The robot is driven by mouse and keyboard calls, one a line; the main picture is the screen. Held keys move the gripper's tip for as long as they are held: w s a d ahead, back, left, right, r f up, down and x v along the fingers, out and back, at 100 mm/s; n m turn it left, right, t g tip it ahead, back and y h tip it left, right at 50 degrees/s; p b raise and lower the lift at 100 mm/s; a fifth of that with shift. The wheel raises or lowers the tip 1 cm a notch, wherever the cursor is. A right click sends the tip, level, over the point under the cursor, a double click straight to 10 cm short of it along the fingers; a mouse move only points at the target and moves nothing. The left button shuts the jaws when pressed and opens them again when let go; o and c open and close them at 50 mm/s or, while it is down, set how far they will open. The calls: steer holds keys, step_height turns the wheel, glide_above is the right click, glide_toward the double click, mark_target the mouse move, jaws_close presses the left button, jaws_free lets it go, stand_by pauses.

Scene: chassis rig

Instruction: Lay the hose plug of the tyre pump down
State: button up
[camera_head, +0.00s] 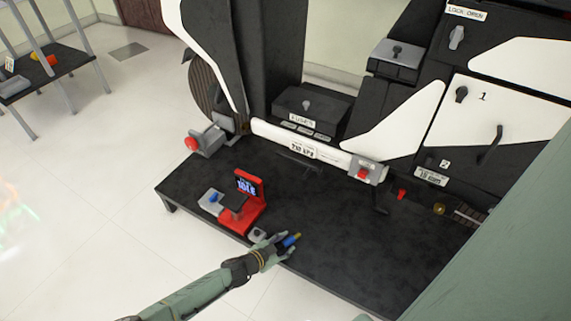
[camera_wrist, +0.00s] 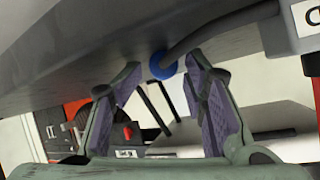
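The tyre pump (camera_head: 249,206) is a red unit with a lit screen reading IDLE, standing on the black platform. In the wrist view a blue round end (camera_wrist: 163,66) on a grey hose (camera_wrist: 215,34) shows between and beyond the fingertips. My gripper's two fingers (camera_wrist: 163,75) stand wide apart, with a visible gap on both sides of the blue end. Whether the plug rests on the platform is unclear.
The black platform (camera_head: 330,262) is bare to the right of my gripper. A grey block with a blue knob (camera_head: 212,200) sits left of the pump. A white rail (camera_head: 300,146) and dark cabinets (camera_head: 485,125) stand behind. A rack (camera_head: 60,75) is at far left.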

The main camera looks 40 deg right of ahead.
steer(key=p+v, duration=0.1)
steer(key=v, duration=1.1)
steer(key=shift+r+p, duration=0.35)
steer(key=shift+r, duration=0.05)
